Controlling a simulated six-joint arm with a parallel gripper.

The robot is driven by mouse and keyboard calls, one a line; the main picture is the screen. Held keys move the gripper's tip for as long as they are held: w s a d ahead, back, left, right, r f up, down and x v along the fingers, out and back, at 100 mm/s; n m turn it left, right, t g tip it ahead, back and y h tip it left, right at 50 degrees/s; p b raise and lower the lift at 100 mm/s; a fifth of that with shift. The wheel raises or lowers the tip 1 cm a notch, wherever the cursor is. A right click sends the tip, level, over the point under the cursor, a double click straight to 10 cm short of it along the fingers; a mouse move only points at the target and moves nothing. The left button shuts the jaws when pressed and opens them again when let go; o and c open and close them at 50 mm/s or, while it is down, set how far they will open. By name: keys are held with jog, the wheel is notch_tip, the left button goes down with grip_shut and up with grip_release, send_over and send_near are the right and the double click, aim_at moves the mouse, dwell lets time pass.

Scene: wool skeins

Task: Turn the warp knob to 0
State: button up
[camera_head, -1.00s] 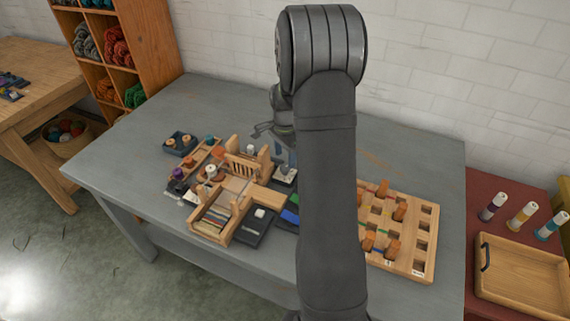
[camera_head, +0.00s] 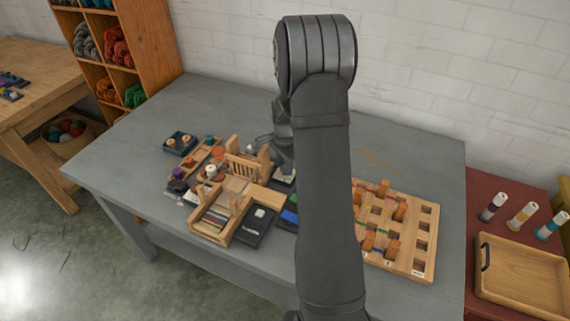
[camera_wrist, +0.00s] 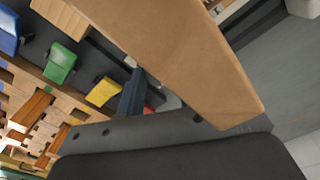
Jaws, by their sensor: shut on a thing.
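My gripper (camera_head: 284,158) is low over the far side of the small wooden loom (camera_head: 222,208), beside a dark unit with a pale top (camera_head: 284,180). In the wrist view my gripper's dark finger (camera_wrist: 133,98) reaches down beside a pale rounded part (camera_wrist: 167,100), which I take for the warp knob. The gripper is shut on it. The knob is mostly hidden by the finger and a wooden beam (camera_wrist: 185,55), so its pointer and any 0 mark cannot be read.
Blue (camera_wrist: 8,32), green (camera_wrist: 60,62) and yellow (camera_wrist: 103,91) tabs stand close to the gripper. A pegboard (camera_head: 420,250) is at right, partly behind my arm. A dark spool tray (camera_head: 179,144) stands left. The table's far left is clear.

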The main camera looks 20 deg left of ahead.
jog(key=shift+n, duration=1.5)
jog(key=o, duration=1)
jog(key=shift+c, duration=0.2)
jog(key=shift+r, duration=0.1)
notch_tip(320, 180, up, 17)
jog(key=shift+r, duration=0.15)
